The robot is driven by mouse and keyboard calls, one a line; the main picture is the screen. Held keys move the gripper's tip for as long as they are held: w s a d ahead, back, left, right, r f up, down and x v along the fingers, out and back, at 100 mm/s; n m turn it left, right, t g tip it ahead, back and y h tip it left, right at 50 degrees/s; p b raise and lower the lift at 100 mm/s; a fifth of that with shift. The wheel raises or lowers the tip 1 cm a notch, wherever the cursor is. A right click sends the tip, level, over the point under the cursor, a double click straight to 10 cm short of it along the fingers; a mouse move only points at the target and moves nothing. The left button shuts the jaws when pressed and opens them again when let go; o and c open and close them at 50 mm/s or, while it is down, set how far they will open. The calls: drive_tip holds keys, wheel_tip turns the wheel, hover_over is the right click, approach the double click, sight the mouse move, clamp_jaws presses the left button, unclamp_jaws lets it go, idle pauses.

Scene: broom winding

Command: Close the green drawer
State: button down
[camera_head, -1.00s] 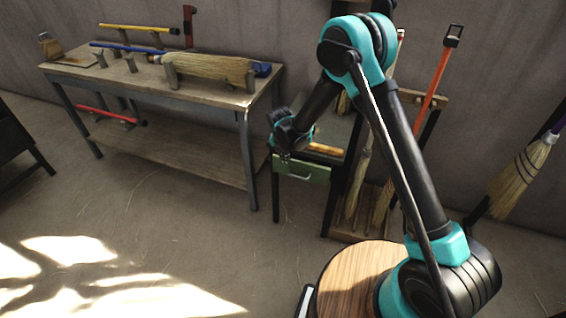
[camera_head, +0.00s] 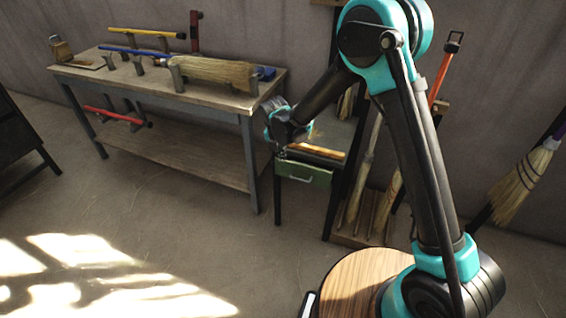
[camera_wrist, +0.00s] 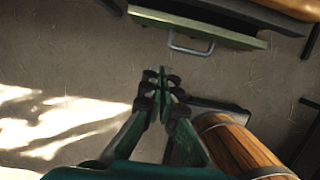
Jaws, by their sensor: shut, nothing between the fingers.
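The green drawer (camera_head: 304,174) is in a small dark table beside the workbench, with a pale handle on its front. In the wrist view, the drawer's green front (camera_wrist: 205,28) is at the top, with its metal handle (camera_wrist: 190,46) facing me. A dark gap shows behind the front, so the drawer looks partly open. My gripper (camera_wrist: 162,74) is shut and empty, just below the handle in the wrist picture and apart from it. In the head view, my gripper (camera_head: 283,150) is by the drawer's upper left corner; its fingertips are hard to make out there.
A rack of long-handled brooms (camera_head: 362,190) stands right of the drawer. A straw broom (camera_head: 520,185) leans at the far right.

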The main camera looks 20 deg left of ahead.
drive_tip(key=shift+s+r, duration=0.1)
drive_tip(key=shift+r, duration=0.4)
drive_tip(key=c, duration=1.9)
unclamp_jaws()
drive_tip(key=shift+d+r, duration=0.1)
drive_tip(key=shift+r, duration=0.2)
drive_tip(key=shift+o, duration=1.3)
drive_tip(key=shift+d+r+m, duration=0.1)
drive_tip(key=shift+d+m, duration=0.05)
drive_tip(key=shift+m, duration=0.45)
drive_tip(key=shift+o, duration=0.2)
drive_tip(key=shift+d+r+m, duration=0.15)
drive_tip(key=shift+d+m, duration=0.15)
drive_tip(key=shift+m, duration=0.3)
drive_tip(key=m, duration=1.5)
approach(299, 180)
drive_tip(key=shift+m+g, duration=0.3)
drive_tip(key=f, duration=0.2)
drive_tip(key=w+f, duration=0.1)
drive_tip(key=f, duration=0.2)
drive_tip(key=w+f, duration=0.1)
drive_tip(key=f, duration=0.1)
drive_tip(key=shift+w+f, duration=0.15)
drive_tip(key=shift+c, duration=0.6)
